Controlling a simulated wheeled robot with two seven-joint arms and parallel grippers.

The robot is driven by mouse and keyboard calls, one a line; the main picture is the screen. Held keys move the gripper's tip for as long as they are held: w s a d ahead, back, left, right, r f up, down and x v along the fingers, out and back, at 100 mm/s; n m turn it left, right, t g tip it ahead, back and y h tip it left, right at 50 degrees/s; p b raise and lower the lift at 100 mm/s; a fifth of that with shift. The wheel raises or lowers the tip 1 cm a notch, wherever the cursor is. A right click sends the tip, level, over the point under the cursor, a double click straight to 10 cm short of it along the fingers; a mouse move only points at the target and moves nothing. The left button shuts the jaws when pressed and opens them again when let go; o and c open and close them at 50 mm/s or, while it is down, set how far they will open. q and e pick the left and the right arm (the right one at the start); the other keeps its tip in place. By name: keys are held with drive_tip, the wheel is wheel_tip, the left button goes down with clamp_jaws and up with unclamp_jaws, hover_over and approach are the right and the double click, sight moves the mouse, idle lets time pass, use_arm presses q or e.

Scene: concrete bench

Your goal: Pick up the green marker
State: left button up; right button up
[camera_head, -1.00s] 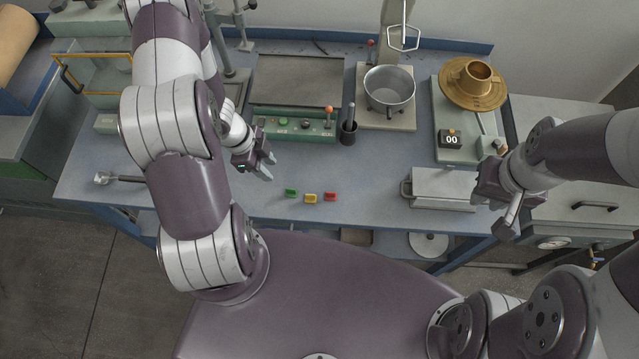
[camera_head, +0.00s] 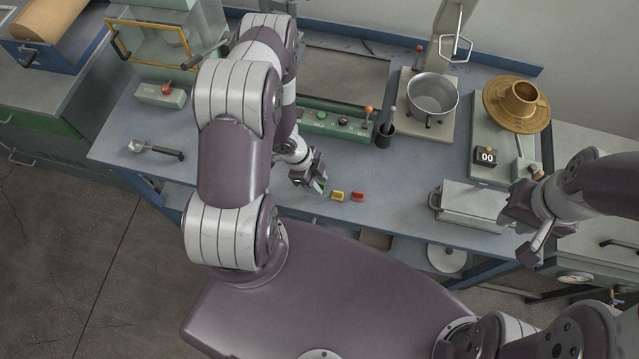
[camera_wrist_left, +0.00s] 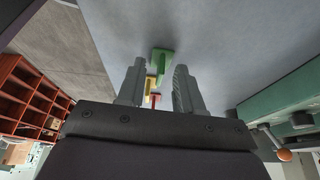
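The green marker (camera_wrist_left: 161,62) is a small block on the blue bench top. In the left wrist view it lies just beyond and between the fingertips of my left gripper (camera_wrist_left: 158,88), which is open and empty. In the head view the left gripper (camera_head: 316,187) is low over the bench, and only a bit of the green marker (camera_head: 320,186) shows beside its fingers. A yellow marker (camera_head: 338,196) and a red marker (camera_head: 357,197) lie in a row to its right. My right gripper (camera_head: 522,234) looks open and empty, at the bench's right front.
A grey metal box (camera_head: 470,204) stands to the right of the markers. Behind them are a green control panel (camera_head: 335,123), a dark cup (camera_head: 385,135) and a metal pot (camera_head: 432,95). A scoop (camera_head: 155,149) lies at the left. The bench around the markers is clear.

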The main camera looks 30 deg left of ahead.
use_arm(q)
clamp_jaws()
